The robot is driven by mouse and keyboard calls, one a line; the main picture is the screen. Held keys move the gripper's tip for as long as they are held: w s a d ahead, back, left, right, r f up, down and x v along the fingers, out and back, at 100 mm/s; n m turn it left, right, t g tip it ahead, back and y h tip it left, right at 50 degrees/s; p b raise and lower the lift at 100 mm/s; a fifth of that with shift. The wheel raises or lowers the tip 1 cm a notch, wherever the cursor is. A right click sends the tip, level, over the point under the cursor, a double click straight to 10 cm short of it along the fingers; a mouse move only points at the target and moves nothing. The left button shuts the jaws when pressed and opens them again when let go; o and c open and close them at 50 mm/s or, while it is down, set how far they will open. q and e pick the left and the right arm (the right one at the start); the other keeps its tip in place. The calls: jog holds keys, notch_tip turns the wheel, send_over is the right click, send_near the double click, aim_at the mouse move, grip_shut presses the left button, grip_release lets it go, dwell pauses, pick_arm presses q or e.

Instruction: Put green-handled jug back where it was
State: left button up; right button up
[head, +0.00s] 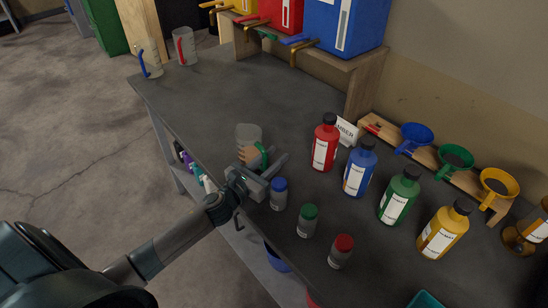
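The clear jug (247,134) with a green handle (263,153) stands on the grey workbench (215,105), near its left edge. Something orange-tan shows low in or against the jug. My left gripper (266,160) reaches in from the lower left, right at the handle side of the jug. One finger shows clearly to the right of the handle, apart from it. The other finger is partly lost against the jug. The gripper looks open, and I cannot tell whether it touches the handle. My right gripper is not in view.
Blue-, green- and red-capped jars (307,222) stand close to my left gripper. Red, blue, green and yellow bottles (357,171) stand to the right, before a funnel rack (440,172). Blue- and red-handled jugs (184,47) stand at the far end. The bench middle is clear.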

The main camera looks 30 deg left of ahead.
pick_arm(q)
jog(key=shift+r, duration=0.2)
jog(key=shift+s+a+f, duration=0.15)
jog(key=shift+s, duration=0.45)
jog(key=s+b, duration=0.1)
jog(key=s, duration=0.2)
jog(key=s+a+b, duration=0.1)
jog(key=s, duration=0.2)
jog(key=s+b, duration=0.1)
jog(key=s, duration=0.2)
jog(key=shift+s+a, duration=0.2)
jog(key=shift+a, duration=0.2)
jog(key=shift+s+a+b, duration=0.15)
jog(key=shift+s+b, duration=0.15)
jog(key=shift+s, duration=0.3)
